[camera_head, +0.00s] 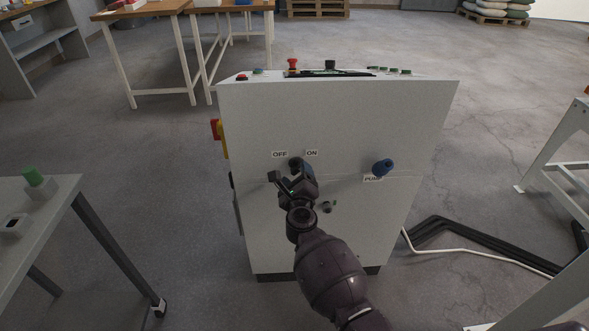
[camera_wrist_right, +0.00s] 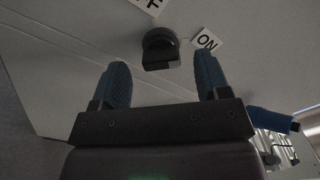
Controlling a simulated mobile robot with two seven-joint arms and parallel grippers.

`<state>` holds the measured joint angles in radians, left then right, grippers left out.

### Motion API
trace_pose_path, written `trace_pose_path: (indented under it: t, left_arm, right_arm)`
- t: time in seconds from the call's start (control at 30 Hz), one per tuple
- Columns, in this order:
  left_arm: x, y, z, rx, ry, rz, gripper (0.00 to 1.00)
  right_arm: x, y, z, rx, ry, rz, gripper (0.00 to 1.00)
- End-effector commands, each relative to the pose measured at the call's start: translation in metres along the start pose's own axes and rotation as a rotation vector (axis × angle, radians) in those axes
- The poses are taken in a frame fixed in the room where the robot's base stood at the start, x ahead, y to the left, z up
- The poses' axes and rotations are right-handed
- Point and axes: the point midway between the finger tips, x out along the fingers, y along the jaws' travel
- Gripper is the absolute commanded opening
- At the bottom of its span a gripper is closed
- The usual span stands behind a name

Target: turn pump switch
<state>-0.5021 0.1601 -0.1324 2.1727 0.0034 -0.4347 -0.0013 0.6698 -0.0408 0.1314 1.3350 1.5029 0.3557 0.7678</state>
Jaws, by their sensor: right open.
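The pump switch is a dark rotary knob (camera_wrist_right: 160,48) on the front panel of a white cabinet (camera_head: 330,120). It sits between an OFF label (camera_head: 279,154) and an ON label (camera_head: 312,153); the ON label also shows in the right wrist view (camera_wrist_right: 206,42). My right gripper (camera_head: 285,172) is in front of the knob and hides most of it in the head view. In the wrist view its two blue-padded fingers (camera_wrist_right: 162,72) are open, with the knob beyond the tips, roughly midway between them. Nothing is between the pads. My left gripper is not in view.
A red button (camera_head: 292,64) stands on the cabinet top. A grey table (camera_head: 60,215) is at left; a white frame (camera_head: 560,150) and floor cable (camera_head: 480,253) are at right.

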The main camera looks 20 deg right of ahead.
Motion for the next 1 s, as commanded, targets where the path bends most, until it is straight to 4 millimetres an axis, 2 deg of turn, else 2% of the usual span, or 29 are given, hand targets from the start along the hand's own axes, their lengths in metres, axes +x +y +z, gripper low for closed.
trace_pose_path:
  t: [0.1, 0.3, 0.7, 1.0]
  left_arm:
    - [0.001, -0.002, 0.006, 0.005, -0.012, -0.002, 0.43]
    - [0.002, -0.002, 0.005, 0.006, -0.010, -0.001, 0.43]
    - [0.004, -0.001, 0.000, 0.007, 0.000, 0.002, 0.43]
    - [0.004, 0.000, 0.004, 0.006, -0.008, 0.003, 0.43]
  right_arm:
    - [0.016, 0.002, -0.003, -0.002, 0.002, 0.002, 0.69]
    - [0.031, 0.001, -0.002, -0.002, 0.001, 0.000, 0.69]
    - [0.035, -0.001, 0.000, -0.001, 0.000, -0.001, 0.68]
    - [0.035, 0.000, 0.000, -0.001, 0.000, 0.000, 0.22]
